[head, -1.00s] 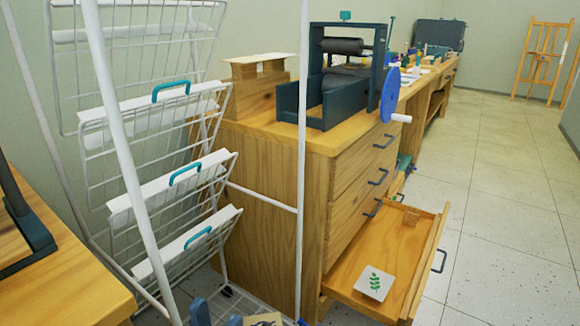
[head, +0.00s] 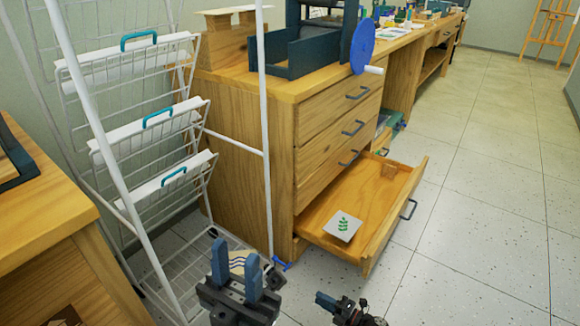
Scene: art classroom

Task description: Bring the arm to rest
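My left gripper (head: 236,262) is at the bottom middle of the head view. Its two blue fingers point up with a gap between them, and nothing shows in the gap. My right gripper (head: 325,301) is at the bottom edge, to the right of the left one and in front of the open drawer (head: 375,205). Only a blue fingertip and dark parts of it show, so its opening is unclear. Both grippers appear apart from the furniture.
A white wire drying rack (head: 152,135) stands at left, beside a wooden table (head: 45,210). Floor at right is clear.

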